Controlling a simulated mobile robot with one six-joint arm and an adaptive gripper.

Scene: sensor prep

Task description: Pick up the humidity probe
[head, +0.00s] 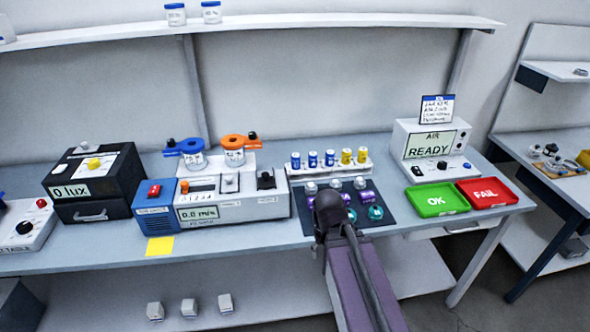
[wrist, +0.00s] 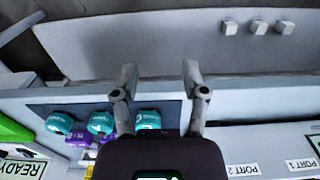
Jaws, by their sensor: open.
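Several small probe-like parts stand in rows on a dark mat (head: 388,222) in the head view: silver-topped ones (head: 360,183), purple ones (head: 366,197) and teal ones (head: 376,213). I cannot tell which kind is the humidity probe. My gripper (head: 328,208) is over the mat's front left part and hides some of it. In the wrist view my gripper (wrist: 160,75) is open with nothing between its fingertips. A teal part (wrist: 148,118) shows between the fingers, nearer the palm; two more teal parts (wrist: 101,122) are to its left, with purple parts (wrist: 78,138) beside them.
A rack (head: 330,170) of blue- and yellow-capped vials stands behind the mat. A green OK tray (head: 437,213) and a red FAIL tray (head: 484,206) are to its right. A flow-meter device (head: 230,212) is close on the left. Small blocks (head: 189,308) sit on the lower shelf.

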